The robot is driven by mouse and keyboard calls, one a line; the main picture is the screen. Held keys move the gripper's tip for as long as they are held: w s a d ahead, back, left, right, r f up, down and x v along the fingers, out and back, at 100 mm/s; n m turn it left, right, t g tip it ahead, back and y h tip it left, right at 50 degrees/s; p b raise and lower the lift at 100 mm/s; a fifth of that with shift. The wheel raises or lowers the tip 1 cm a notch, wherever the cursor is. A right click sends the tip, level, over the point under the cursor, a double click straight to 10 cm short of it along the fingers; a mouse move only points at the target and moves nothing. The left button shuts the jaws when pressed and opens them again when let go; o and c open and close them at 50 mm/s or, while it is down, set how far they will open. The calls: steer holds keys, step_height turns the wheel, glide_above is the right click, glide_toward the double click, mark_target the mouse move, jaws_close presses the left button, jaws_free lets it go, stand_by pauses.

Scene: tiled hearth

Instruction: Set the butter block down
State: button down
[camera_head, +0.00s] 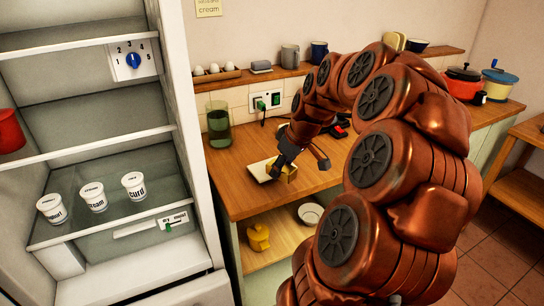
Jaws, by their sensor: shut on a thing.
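A green glass jar (218,124) stands at the back left of the counter (235,200). An open fridge (110,170) with several white tubs stands at left. A yellow object (258,237) and white bowl (310,213) sit on the lower shelf. Red and blue pots (463,83) stand far right.

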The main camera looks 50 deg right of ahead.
steer(key=w+d, duration=0.2)
steer(key=w, duration=0.1)
steer(key=w+d+p, duration=0.1)
steer(key=w, duration=0.2)
steer(key=w+d+f+p, duration=0.1)
steer(key=w+d, duration=0.1)
steer(key=shift+w+d, duration=0.3)
steer(key=shift+w, duration=0.1)
steer(key=shift+w+p, duration=0.1)
steer(key=shift+p, duration=0.2)
steer(key=shift+w+d, duration=0.15)
step_height(320, 180, down, 3)
steer(key=shift+r+p, duration=0.15)
steer(key=shift+p, duration=0.45)
steer(key=shift+f, duration=0.45)
steer(key=shift+f, duration=0.2)
steer(key=c, duration=0.6)
jaws_free()
steer(key=shift+r, duration=0.1)
